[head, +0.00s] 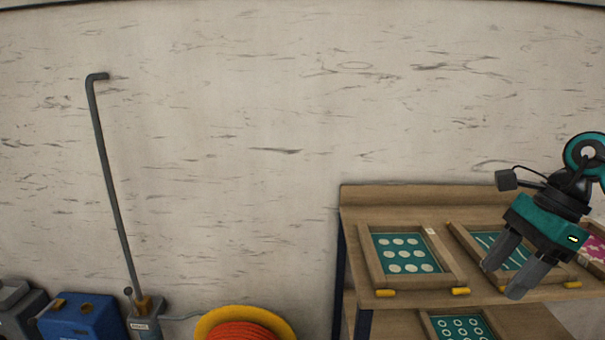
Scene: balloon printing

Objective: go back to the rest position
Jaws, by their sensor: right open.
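My right gripper (506,281) comes in from the right edge. It is open, with its two dark grey fingers apart and pointing down and to the left. Nothing shows between the fingers. It hangs in front of the wooden shelf and covers part of a framed screen with pale stripes (488,243). I cannot tell whether the fingers touch that frame. My left gripper is not in view.
The wooden shelf (430,191) holds a dotted screen (405,254), a pink-patterned one (592,247) and a lower one with rings (461,327). A blue box (84,320), a tall bent grey rod (112,190) and a yellow-rimmed orange coil (243,325) stand left. The wall above is bare.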

